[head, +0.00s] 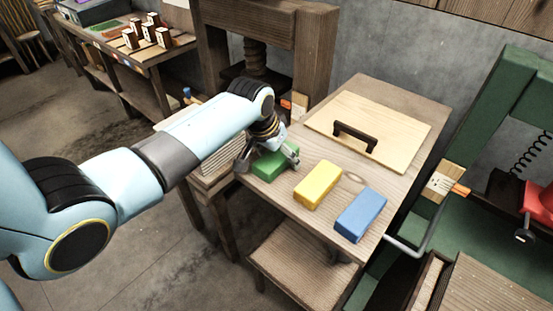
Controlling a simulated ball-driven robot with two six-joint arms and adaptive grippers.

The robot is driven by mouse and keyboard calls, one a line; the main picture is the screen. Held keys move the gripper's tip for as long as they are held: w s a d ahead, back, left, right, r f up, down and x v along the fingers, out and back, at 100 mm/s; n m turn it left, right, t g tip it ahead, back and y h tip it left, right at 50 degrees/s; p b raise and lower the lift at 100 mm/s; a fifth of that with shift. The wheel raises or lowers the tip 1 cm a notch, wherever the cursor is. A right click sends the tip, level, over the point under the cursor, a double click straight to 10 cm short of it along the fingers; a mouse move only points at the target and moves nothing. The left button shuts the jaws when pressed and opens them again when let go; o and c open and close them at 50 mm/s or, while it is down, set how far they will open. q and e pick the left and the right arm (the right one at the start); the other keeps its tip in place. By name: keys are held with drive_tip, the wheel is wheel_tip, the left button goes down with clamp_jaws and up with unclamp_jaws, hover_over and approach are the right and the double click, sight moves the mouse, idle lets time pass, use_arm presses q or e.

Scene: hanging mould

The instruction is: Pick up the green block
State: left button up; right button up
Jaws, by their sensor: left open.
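The green block (273,166) lies on the wooden table (357,187) near its left edge. My left gripper (268,161) is down at the green block, with a finger on either side of it. The gripper is open; whether the fingers touch the block cannot be told. The gripper and wrist hide part of the block's top. My right gripper is not in view.
A yellow block (318,184) and a blue block (361,215) lie to the right of the green one. A pale board (385,125) with a dark handle (355,137) lies behind them. A green machine frame (480,140) stands at the right.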

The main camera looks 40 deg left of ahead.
use_arm(q)
drive_tip(key=shift+f, duration=0.2)
idle(0.3)
drive_tip(key=shift+s, duration=0.1)
drive_tip(key=c, duration=0.9)
drive_tip(key=shift+d+f, duration=0.1)
drive_tip(key=c, duration=0.4)
